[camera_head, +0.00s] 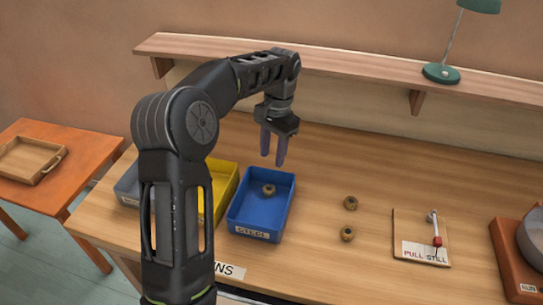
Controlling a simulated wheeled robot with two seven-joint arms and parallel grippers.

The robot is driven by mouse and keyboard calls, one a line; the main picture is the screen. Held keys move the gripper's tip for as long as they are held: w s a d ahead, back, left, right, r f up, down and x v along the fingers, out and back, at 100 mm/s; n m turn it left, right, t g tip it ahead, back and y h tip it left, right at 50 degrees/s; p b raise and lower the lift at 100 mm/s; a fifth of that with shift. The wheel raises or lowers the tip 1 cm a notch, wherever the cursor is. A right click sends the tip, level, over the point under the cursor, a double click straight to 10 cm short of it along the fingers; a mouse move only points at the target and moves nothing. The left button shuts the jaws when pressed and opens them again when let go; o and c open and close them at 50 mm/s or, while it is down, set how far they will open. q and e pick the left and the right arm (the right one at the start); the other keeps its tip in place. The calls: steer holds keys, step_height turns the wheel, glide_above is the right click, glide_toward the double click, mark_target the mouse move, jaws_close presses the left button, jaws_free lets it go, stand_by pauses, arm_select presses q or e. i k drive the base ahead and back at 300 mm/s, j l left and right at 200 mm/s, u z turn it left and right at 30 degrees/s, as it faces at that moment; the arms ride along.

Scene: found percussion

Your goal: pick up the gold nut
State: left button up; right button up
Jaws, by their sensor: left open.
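One gold nut (269,190) lies inside the blue bin (274,209), which has a label on its front. Two more gold nuts lie on the bench to the right of the bin, one farther back (350,203) and one nearer (347,234). My left gripper (272,161) points down above the back of the blue bin, with its two fingers apart and nothing between them. My right gripper is not in view.
A yellow bin (222,192) and a grey bin (128,188) stand left of the blue one, partly behind my arm. A board with a lever (434,226) lies right. A shelf (340,80) with a green lamp (441,73) runs above. The bench (320,170) behind the loose nuts is clear.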

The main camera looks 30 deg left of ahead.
mark_target(347, 233)
steer(key=k, duration=1.5)
